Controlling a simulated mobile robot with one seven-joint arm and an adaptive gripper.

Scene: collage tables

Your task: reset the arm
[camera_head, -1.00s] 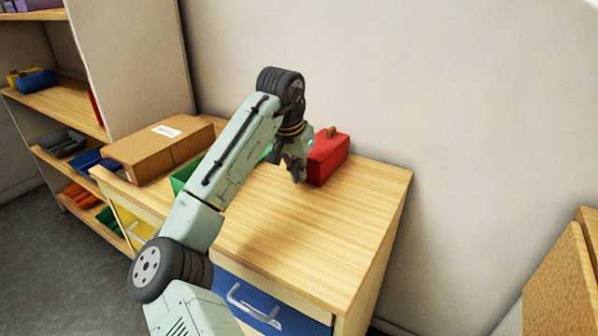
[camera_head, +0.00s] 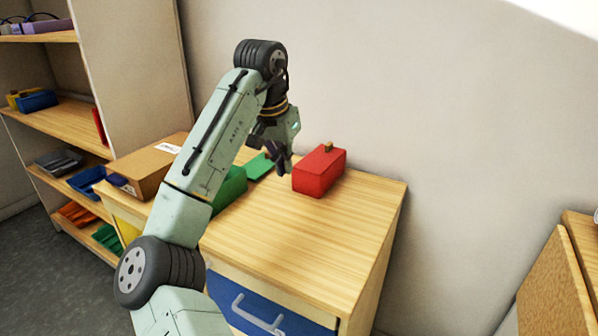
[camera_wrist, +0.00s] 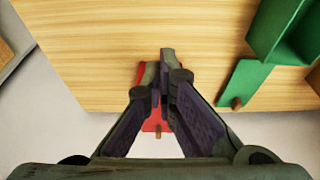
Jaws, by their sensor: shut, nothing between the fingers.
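My gripper (camera_head: 284,168) is raised above the wooden cabinet top (camera_head: 310,235), just left of a red box (camera_head: 319,172) with a small wooden knob on its lid. In the wrist view my gripper (camera_wrist: 163,62) points down with its fingers together and nothing between them. The red box (camera_wrist: 151,123) is partly hidden behind the fingers there. My arm hides part of the cabinet top in the head view.
A green box (camera_head: 230,188) and a green lid (camera_head: 260,167) lie left of the red box. A cardboard box (camera_head: 142,170) is further left, beside a shelf (camera_head: 60,118) with several coloured bins. The front right of the cabinet top is clear. A blue drawer (camera_head: 250,300) is below.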

